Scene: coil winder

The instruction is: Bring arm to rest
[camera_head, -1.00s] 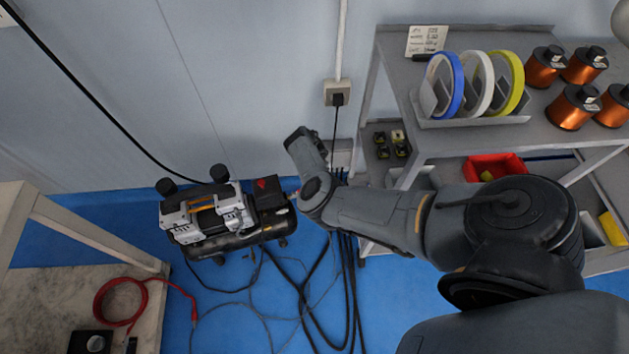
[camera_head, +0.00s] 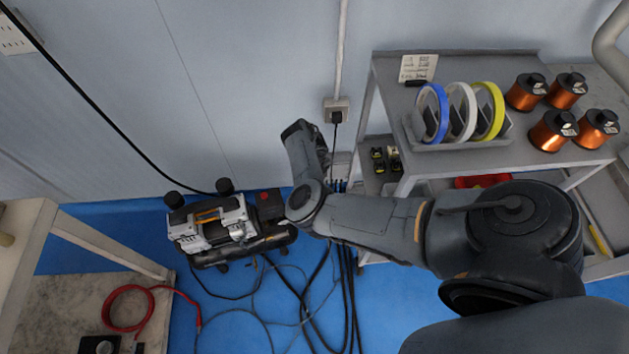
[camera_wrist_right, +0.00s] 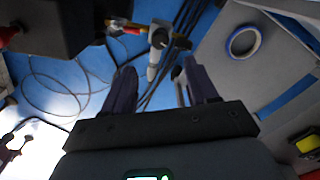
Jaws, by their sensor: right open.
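My right arm (camera_head: 375,222) comes in from the right in the head view, with its forearm bent up toward the wall. Its far end (camera_head: 300,130) points at the wall; the fingers cannot be made out there. In the right wrist view, my right gripper (camera_wrist_right: 161,82) is open, its two dark fingers apart and nothing held between them. Beyond the fingers show the blue floor, cables and a pale fitting (camera_wrist_right: 157,50). My left gripper is in neither view.
A compressor (camera_head: 222,232) stands on the floor left of my arm, among loose cables. A grey shelf (camera_head: 385,85) with tape rolls (camera_head: 435,112) and copper coils (camera_head: 552,130) stands at right. A table (camera_head: 80,235) is at left. A wall socket (camera_head: 336,108) is nearby.

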